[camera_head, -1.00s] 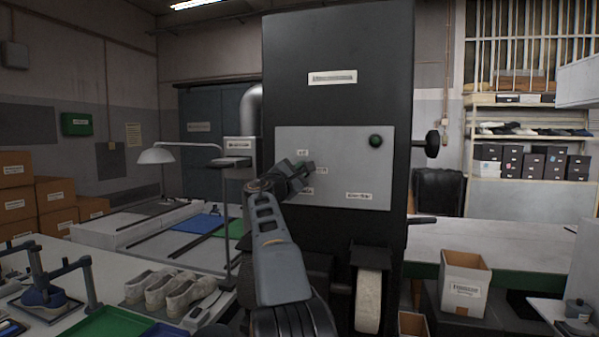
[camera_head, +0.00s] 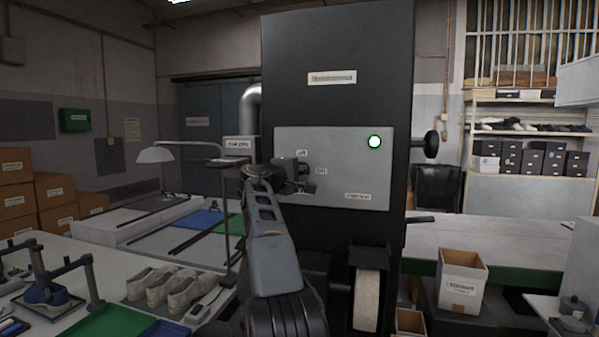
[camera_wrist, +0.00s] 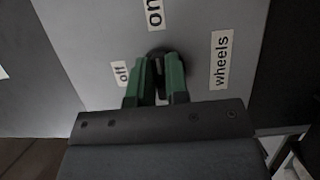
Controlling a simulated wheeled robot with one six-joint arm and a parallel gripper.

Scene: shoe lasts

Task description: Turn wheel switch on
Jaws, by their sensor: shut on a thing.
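The wheel switch (camera_wrist: 161,51) is a dark knob on the grey panel (camera_head: 345,180) of a tall black machine (camera_head: 335,50). In the wrist view the green fingers of my gripper (camera_wrist: 160,66) are shut on it, one on each side. Labels around it read "off" (camera_wrist: 119,73), "on" (camera_wrist: 154,13) and "wheels" (camera_wrist: 221,60). In the head view my gripper (camera_head: 302,175) is at the panel's left part and hides the switch. A round lamp (camera_head: 375,142) at the panel's upper right glows bright green-white.
A pale wheel (camera_head: 367,300) sits low on the machine's front. A desk lamp (camera_head: 156,155) and shoes (camera_head: 170,288) are on the left tables. An open box (camera_head: 462,283) is at right.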

